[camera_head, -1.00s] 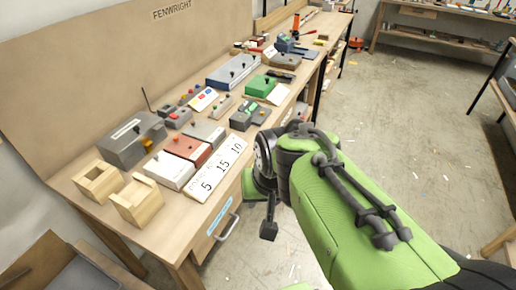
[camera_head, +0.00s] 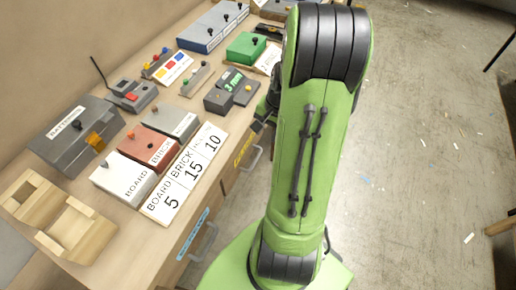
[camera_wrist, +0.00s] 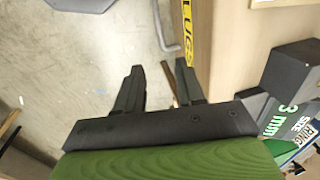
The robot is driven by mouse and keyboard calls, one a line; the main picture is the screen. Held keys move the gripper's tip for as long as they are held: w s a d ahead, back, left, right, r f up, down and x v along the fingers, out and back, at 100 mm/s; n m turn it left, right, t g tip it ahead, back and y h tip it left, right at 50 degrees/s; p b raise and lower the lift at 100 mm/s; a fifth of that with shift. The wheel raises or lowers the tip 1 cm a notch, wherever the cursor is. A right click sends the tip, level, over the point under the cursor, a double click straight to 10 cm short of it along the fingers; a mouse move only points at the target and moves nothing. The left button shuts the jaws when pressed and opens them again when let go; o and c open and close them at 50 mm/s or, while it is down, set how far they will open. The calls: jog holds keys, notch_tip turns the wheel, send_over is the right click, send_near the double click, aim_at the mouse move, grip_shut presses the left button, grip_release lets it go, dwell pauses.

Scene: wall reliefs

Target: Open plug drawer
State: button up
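The plug drawer (camera_head: 243,150) is in the bench front, marked by a yellow label. In the wrist view the label (camera_wrist: 187,32) reads "LUGS" in part. Its grey bar handle (camera_head: 253,158) sticks out from the front; it also shows in the wrist view (camera_wrist: 161,28), beyond the fingertips. The drawer looks shut. My gripper (camera_wrist: 160,75) is open and empty, with its fingers apart and short of the handle. In the head view my green arm hides most of the gripper.
Another drawer with a blue label (camera_head: 193,235) and a grey handle (camera_head: 207,240) is nearer. The bench top holds a grey box (camera_head: 75,135), wooden blocks (camera_head: 60,220), number cards (camera_head: 190,170) and a dark 3 mm box (camera_head: 232,90) close to my gripper.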

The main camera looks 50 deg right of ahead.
aim_at(259, 155)
jog(key=w+f+b, duration=0.1)
jog(key=f, duration=0.3)
jog(key=f+b, duration=0.1)
jog(key=f, duration=0.3)
jog(key=w+f+b, duration=0.1)
jog(key=f+b, duration=0.1)
jog(key=f, duration=0.2)
jog(key=shift+w+a+f, duration=0.3)
jog(key=shift+f, duration=0.05)
grip_shut()
